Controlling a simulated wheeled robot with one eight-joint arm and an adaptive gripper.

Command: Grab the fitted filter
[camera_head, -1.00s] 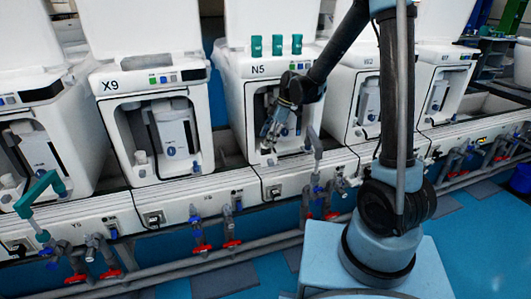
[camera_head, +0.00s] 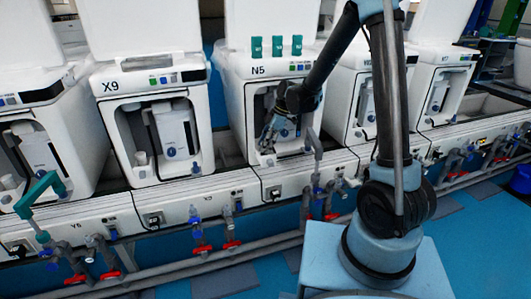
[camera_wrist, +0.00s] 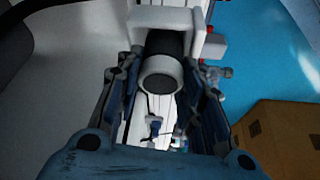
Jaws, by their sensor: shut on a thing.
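The fitted filter (camera_wrist: 160,80) shows in the wrist view as a short cylinder with a dark band and a pale round end. It sits between the two fingers of my gripper (camera_wrist: 165,88), which are closed against its sides. In the head view, my gripper (camera_head: 268,138) reaches into the open front of the unit marked N5 (camera_head: 234,92). The filter is hidden behind my gripper there, and I cannot tell whether it is still seated.
Unit X9 (camera_head: 108,95) stands to the left, and more units stand to the right. A grey upright pipe (camera_head: 315,142) stands just right of my gripper. Pipes with red valves (camera_head: 231,245) run below. A brown box (camera_wrist: 278,138) shows in the wrist view.

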